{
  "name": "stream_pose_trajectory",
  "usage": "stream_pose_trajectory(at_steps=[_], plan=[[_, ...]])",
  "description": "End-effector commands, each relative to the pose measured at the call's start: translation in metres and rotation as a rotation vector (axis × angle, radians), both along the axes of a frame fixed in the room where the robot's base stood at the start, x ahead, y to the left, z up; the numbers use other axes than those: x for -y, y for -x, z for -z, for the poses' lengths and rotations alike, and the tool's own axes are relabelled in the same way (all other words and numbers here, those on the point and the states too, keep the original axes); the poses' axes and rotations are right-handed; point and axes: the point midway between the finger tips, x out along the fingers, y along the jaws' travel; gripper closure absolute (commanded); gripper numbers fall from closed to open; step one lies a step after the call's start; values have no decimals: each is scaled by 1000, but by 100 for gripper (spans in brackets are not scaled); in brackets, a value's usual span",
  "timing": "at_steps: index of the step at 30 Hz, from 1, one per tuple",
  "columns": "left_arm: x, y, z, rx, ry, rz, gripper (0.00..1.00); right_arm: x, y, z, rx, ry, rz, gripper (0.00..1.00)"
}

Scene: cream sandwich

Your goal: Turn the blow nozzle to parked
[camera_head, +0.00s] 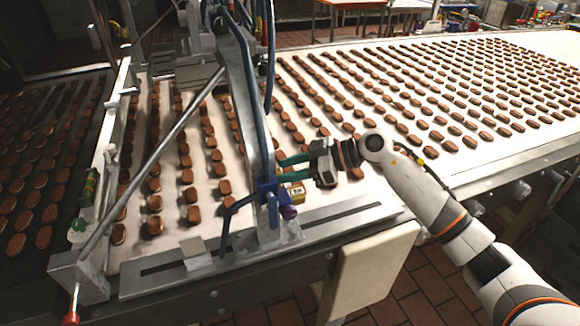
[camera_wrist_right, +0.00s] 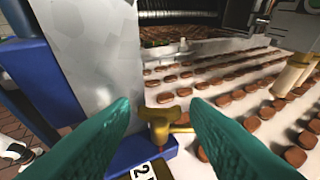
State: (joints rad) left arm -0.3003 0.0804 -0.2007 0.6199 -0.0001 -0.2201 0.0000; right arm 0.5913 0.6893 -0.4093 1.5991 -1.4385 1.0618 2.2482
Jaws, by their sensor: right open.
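A small brass T-shaped piece (camera_wrist_right: 160,120), which looks like the blow nozzle's handle, stands on a blue bracket (camera_wrist_right: 150,152) beside a grey metal post. In the head view the blue bracket (camera_head: 268,190) is clamped around the post. My right gripper (camera_head: 281,169) is open just right of the post. In the right wrist view its green fingers (camera_wrist_right: 160,108) stand on either side of the brass piece; whether they touch it I cannot tell. A label reading "2" (camera_wrist_right: 143,172) is partly cut off below. My left gripper is not in view.
The grey post (camera_head: 245,110) rises close to my right fingers, with blue hoses (camera_head: 268,60) along it. The white conveyor (camera_head: 440,175) carries many chocolate-coated biscuits.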

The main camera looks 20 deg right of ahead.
Motion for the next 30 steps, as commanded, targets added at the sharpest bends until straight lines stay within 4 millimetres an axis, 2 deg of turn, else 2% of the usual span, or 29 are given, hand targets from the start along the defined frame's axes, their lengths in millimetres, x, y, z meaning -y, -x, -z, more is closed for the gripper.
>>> stream_pose_trajectory(at_steps=[6, 12, 19, 24, 30], plan=[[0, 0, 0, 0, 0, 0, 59, 0, 0, 0, 0, 0, 0, 60], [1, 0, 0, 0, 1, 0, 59, 0, 0, 0, 0, 0, 0, 90], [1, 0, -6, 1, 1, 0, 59, 1, -3, -1, -5, 3, -66, 90], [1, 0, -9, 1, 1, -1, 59, 2, -7, -1, -3, 2, -211, 90], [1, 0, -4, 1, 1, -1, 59, 2, -12, 1, -1, 1, -373, 90]])
